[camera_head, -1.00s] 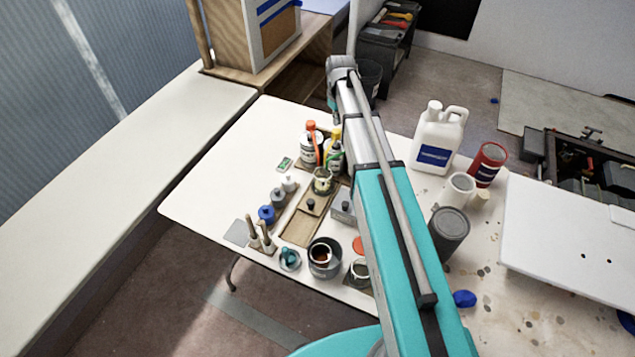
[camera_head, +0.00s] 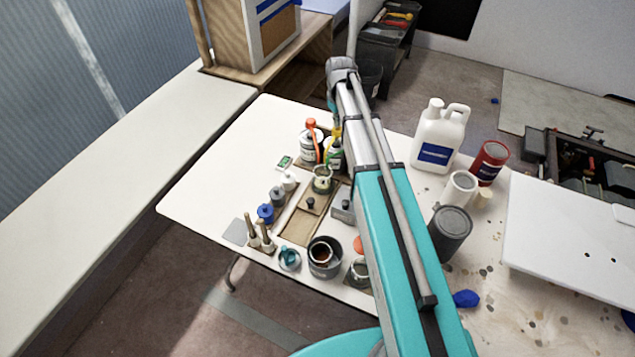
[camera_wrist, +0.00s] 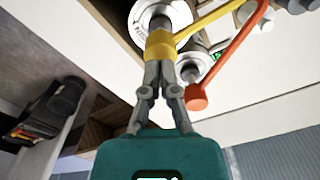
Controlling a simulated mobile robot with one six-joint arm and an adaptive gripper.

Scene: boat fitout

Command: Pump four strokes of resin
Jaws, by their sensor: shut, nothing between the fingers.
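Two resin pump bottles stand at the back of the white table. One has an orange pump head (camera_head: 311,124), the other a yellow pump head (camera_head: 337,132). In the wrist view the yellow pump head (camera_wrist: 160,45) lies right at the tips of my gripper (camera_wrist: 161,64), its spout pointing to the upper right. The orange-red pump head (camera_wrist: 196,97) is just beside the fingers. My gripper is shut with nothing between the fingers; whether it touches the yellow head I cannot tell. A small cup (camera_head: 322,181) stands in front of the bottles. My arm hides part of the yellow-pump bottle.
A white jug (camera_head: 438,140), a red can (camera_head: 488,163), a white mug (camera_head: 459,188) and a dark grey can (camera_head: 450,232) stand right of my arm. Small blue and grey bottles, brushes and an open pot (camera_head: 323,257) stand at left. The table's left end is clear.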

